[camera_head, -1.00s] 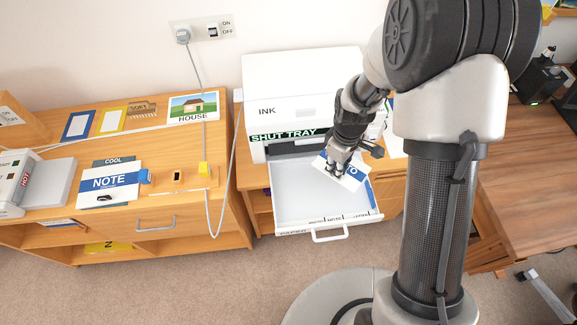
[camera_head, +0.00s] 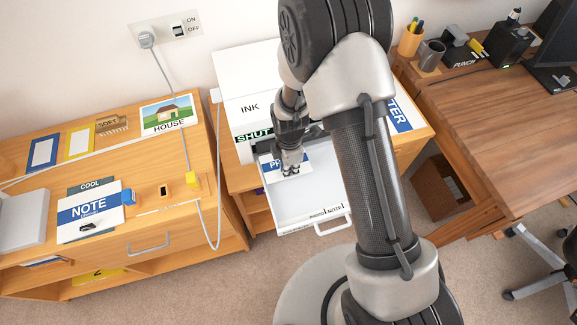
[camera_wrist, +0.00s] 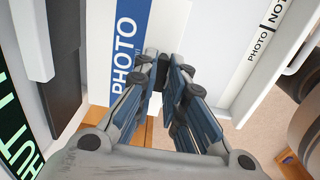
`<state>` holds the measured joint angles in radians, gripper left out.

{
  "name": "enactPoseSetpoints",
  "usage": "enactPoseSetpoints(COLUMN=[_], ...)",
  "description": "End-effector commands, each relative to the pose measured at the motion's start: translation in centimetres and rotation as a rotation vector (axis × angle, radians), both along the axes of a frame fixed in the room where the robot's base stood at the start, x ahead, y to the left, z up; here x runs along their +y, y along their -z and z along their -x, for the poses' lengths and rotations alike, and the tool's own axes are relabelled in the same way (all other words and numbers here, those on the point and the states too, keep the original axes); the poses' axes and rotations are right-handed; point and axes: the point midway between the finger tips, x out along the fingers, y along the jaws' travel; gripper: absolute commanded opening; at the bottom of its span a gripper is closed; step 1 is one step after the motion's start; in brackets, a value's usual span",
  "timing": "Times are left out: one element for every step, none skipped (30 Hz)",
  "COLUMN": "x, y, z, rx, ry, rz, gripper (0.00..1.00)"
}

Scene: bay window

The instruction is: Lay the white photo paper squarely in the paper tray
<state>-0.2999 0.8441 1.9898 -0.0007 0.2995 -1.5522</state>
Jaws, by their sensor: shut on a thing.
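The white photo paper (camera_head: 303,162) has a blue band reading PHOTO; the band shows large in the wrist view (camera_wrist: 124,38). My gripper (camera_head: 290,173) is shut on the paper's near edge, with its fingers pointing down. The paper is over the back part of the open white paper tray (camera_head: 296,212), close to the printer front. My gripper and arm hide part of the paper and the tray's right side. I cannot tell whether the paper touches the tray floor.
The white printer (camera_head: 245,85) marked INK stands behind the tray, with a SHUT TRAY label. A hanging cable (camera_head: 212,215) runs left of the tray. A cabinet (camera_head: 150,225) with NOTE paper (camera_head: 88,212) stands left. A wooden desk (camera_head: 490,120) stands right.

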Motion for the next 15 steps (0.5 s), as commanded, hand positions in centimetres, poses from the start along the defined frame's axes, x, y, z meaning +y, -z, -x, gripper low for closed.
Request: enactPoseSetpoints(x=[0.0,0.0,0.0,0.0,0.0,0.0,0.0,0.0,0.0,0.0,0.0,0.0,0.0,0.0,0.0], y=[0.1,0.1,0.3,0.5,0.6,0.9,1.1,1.4,1.7,1.9,2.2,2.5,2.7,2.9,3.2], z=[0.0,0.0,0.0,0.0,0.0,0.0,0.0,0.0,0.0,0.0,0.0,0.0,0.0,0.0,0.0], rx=[-0.005,-0.007,-0.006,-0.006,-0.006,-0.006,-0.006,-0.006,-0.006,-0.006,-0.006,-0.006,-0.006,-0.007,-0.007], ry=[0.000,0.000,0.000,0.001,0.001,0.001,0.001,0.001,0.001,0.001,0.001,0.001,0.001,0.001,0.001], rz=[-0.001,-0.002,-0.002,-0.002,-0.002,-0.002,-0.002,-0.002,-0.002,-0.002,-0.002,-0.002,-0.002,-0.002,-0.002], gripper=[0.00,0.00,0.00,0.00,0.00,0.00,0.00,0.00,0.00,0.00,0.00,0.00,0.00,0.00,0.00])
